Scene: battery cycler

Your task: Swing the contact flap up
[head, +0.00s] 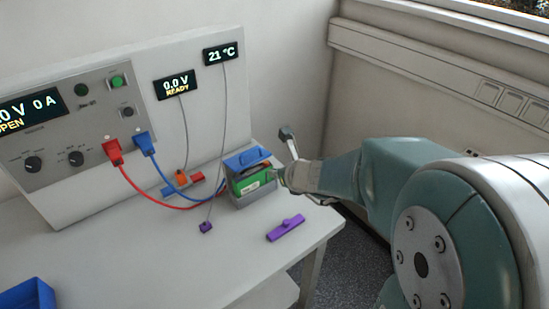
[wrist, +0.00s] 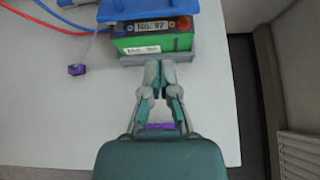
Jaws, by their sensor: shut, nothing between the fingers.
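The blue contact flap (head: 247,159) lies across the top of the grey battery holder (head: 240,202). In the wrist view the flap (wrist: 160,10) fills the top edge and is partly cut off. Under it sits a green battery (head: 255,180) with a white label; the battery (wrist: 155,42) shows a dark top and a red terminal. My gripper (wrist: 159,68) is shut and empty, with its fingertips right at the holder's near wall, below the flap. I cannot tell whether they touch the wall. In the head view my gripper (head: 282,174) comes in from the right.
A purple bar-shaped piece (head: 286,227) lies on the table near its front edge, partly hidden under my gripper in the wrist view. A small purple clip (head: 206,227) on a cable lies left of the holder. Red (head: 160,204) and blue cables run from the cycler panel (head: 75,130).

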